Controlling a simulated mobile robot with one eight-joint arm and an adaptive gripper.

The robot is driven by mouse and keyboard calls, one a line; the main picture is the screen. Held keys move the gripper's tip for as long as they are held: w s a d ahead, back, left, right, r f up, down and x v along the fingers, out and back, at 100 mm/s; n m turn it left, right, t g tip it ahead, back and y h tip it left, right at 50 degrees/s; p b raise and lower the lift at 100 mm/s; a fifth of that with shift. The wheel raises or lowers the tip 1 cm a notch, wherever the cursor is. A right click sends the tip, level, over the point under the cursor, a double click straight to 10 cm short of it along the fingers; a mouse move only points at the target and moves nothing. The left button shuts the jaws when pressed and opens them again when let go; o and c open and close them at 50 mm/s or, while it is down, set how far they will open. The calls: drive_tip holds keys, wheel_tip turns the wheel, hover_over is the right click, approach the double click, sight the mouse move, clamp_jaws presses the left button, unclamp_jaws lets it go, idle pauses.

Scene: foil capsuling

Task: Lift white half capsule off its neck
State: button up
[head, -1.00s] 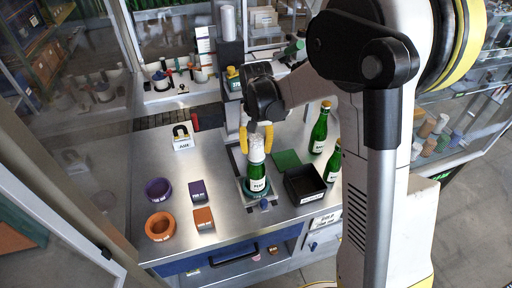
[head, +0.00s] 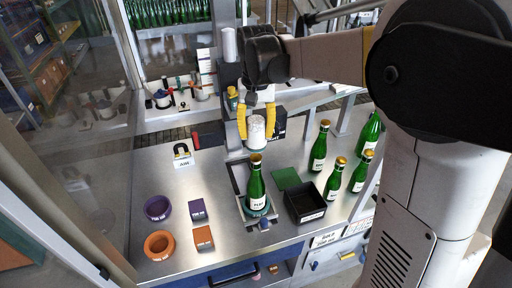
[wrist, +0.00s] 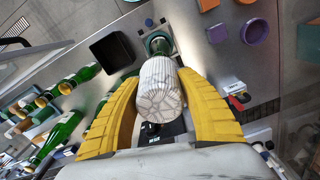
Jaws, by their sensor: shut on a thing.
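My gripper (head: 257,120) has yellow fingers and is shut on the white half capsule (head: 256,133). In the wrist view the capsule (wrist: 160,88) sits between both fingers, its ribbed closed end towards the camera. The green bottle (head: 256,186) with a gold top stands upright on the round green pad of a holder on the bench. In the head view the capsule is above and behind the bottle's top, and the gold top shows uncovered. In the wrist view the capsule hides much of the bottle.
A black open bin (head: 304,201) and a green mat (head: 286,178) lie right of the bottle. Several other green bottles (head: 320,146) stand further right. Purple (head: 157,208) and orange (head: 158,245) rings with matching blocks lie at left. The bench between is clear.

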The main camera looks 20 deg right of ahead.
sight(256, 119)
wheel_tip(256, 119, up, 4)
drive_tip(key=shift+f, duration=0.25)
wheel_tip(256, 119, down, 3)
drive_tip(key=shift+r+b, duration=0.1)
drive_tip(key=shift+b, duration=0.95)
